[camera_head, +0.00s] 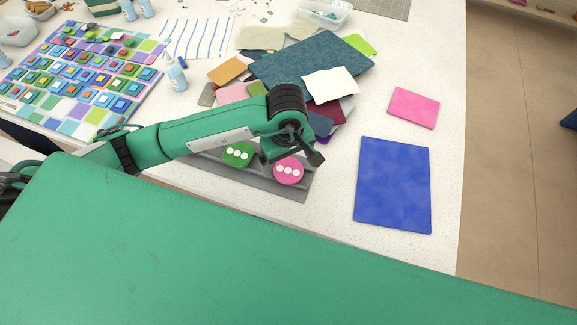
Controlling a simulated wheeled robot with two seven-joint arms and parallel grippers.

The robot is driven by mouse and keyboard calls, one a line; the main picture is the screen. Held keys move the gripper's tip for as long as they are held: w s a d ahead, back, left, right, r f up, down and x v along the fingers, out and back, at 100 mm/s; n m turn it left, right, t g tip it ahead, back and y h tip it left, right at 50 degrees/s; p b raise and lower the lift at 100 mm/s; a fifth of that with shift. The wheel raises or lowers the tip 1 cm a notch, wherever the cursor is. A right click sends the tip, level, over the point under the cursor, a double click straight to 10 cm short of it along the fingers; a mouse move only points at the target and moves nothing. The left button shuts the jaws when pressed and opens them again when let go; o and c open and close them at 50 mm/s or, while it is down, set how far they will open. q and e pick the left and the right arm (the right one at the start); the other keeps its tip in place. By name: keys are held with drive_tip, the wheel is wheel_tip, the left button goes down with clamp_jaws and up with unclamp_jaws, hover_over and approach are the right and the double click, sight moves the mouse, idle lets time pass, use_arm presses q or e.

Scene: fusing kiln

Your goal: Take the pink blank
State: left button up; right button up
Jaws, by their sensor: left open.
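A round pink piece with three white dots (288,171) lies on a grey tray (302,192), to the right of a similar green round piece (236,153). A flat pink rectangle (413,107) lies apart on the white table at the right. I cannot tell from the picture alone which pink piece is called the blank. My left gripper (291,157) is open and empty, just above and at the far edge of the round pink piece. Its arm hides part of the tray. My right gripper is not in view.
A blue rectangular sheet (393,186) lies at the right on the table (445,150). A pile of coloured sheets (310,62) is behind the gripper. A colourful tile panel (85,75) and a small bottle (177,77) are at the left. The table's right edge is beyond the blue sheet.

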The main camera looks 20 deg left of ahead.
sight(289, 168)
use_arm(q)
drive_tip(key=shift+w+d+f+p, duration=0.1)
drive_tip(key=shift+f+p, duration=0.6)
drive_tip(key=shift+f, duration=1.15)
drive_tip(key=shift+c, duration=0.3)
drive_tip(key=c, duration=1.1)
drive_tip(key=shift+r, duration=0.15)
